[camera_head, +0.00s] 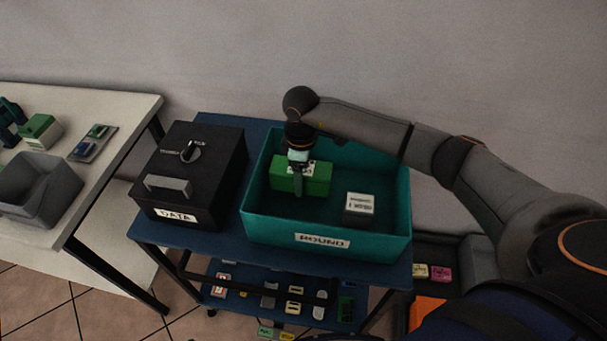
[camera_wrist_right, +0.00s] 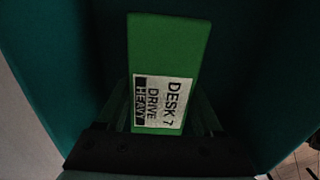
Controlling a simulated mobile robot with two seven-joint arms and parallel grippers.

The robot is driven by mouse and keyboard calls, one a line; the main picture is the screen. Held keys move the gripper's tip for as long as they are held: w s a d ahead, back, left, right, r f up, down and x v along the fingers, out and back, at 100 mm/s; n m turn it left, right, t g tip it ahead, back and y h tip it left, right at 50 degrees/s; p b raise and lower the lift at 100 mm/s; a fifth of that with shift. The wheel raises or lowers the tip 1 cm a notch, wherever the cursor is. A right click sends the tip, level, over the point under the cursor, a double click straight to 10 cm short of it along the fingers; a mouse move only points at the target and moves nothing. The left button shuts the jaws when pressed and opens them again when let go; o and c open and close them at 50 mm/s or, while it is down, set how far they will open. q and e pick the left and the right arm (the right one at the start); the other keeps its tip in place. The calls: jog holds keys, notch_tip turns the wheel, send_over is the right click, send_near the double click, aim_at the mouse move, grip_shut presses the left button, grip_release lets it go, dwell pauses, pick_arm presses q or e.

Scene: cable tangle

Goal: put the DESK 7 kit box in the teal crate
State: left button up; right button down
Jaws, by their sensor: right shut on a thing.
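The DESK 7 kit box is a green box (camera_head: 316,182) inside the teal crate (camera_head: 258,221), toward its back left in the head view. In the right wrist view the green box (camera_wrist_right: 168,52) fills the middle, with a white label reading DESK 7, DRIVE, HEAVY. My right gripper (camera_head: 298,190) reaches down into the crate and is shut on the green box. Whether the box touches the crate floor cannot be told. The crate's front carries a ROUND label. My left gripper is not in view.
A grey box with a white label (camera_head: 360,204) stands in the crate at right. A black DATA box (camera_head: 215,165) stands left of the crate on the blue cart (camera_head: 220,252). A white table (camera_head: 128,104) with a grey bin (camera_head: 42,187) is at far left.

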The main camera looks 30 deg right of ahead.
jog(key=shift+f, duration=0.45)
jog(key=shift+f+b, duration=0.1)
jog(key=shift+b, duration=0.2)
jog(key=shift+c, duration=0.2)
grip_release()
notch_tip(320, 180, up, 13)
jog(key=shift+r, duration=0.1)
dwell(0.3)
